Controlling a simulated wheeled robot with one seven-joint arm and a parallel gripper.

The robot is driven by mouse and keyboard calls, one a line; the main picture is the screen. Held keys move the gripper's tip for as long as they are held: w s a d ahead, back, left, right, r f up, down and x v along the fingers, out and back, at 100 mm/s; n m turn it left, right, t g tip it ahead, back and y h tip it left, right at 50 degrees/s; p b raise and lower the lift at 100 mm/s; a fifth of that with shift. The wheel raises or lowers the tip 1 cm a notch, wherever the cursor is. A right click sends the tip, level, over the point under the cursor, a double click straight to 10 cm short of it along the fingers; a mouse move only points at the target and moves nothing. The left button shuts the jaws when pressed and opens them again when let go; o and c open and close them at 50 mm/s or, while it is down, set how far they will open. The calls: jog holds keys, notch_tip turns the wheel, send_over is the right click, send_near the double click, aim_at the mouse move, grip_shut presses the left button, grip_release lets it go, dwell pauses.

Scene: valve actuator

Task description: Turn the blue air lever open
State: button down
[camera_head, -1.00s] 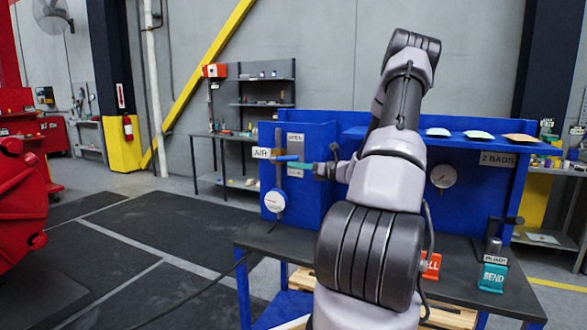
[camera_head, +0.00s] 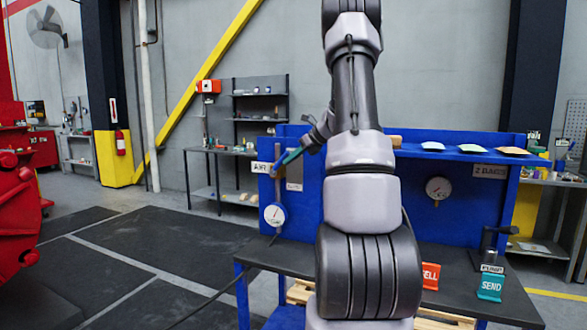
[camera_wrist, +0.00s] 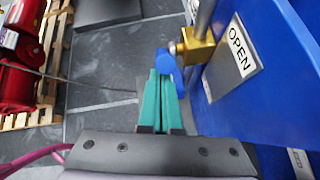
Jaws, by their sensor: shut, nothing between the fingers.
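The blue air lever (camera_wrist: 165,62) shows in the wrist view just beyond my fingertips, beside a brass valve body (camera_wrist: 194,46) on a pipe. My gripper (camera_wrist: 160,76) has green fingers pressed together with nothing between them. Its tips overlap the lever in the picture; I cannot tell if they touch. In the head view my gripper (camera_head: 281,162) slants down to the left beside the AIR sign (camera_head: 261,168), and its fingers hide much of the lever. An OPEN plate (camera_wrist: 232,58) is on the blue panel right of the valve.
A round gauge (camera_head: 274,215) sits below the valve on the pipe. The blue bench panel (camera_head: 305,212) stands close to my gripper's right. Open floor (camera_head: 150,235) lies to the left.

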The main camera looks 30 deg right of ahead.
aim_at(282, 159)
jog(key=w+a+r+g+h, duration=0.2)
jog(key=r+g, duration=0.1)
jog(key=shift+w+a+g+h, duration=0.1)
jog(key=shift+w+g+h, duration=0.2)
jog(key=shift+w+h, duration=0.1)
jog(key=shift+w+a+r, duration=0.4)
jog(key=shift+w+a, duration=0.2)
jog(key=shift+w, duration=0.25)
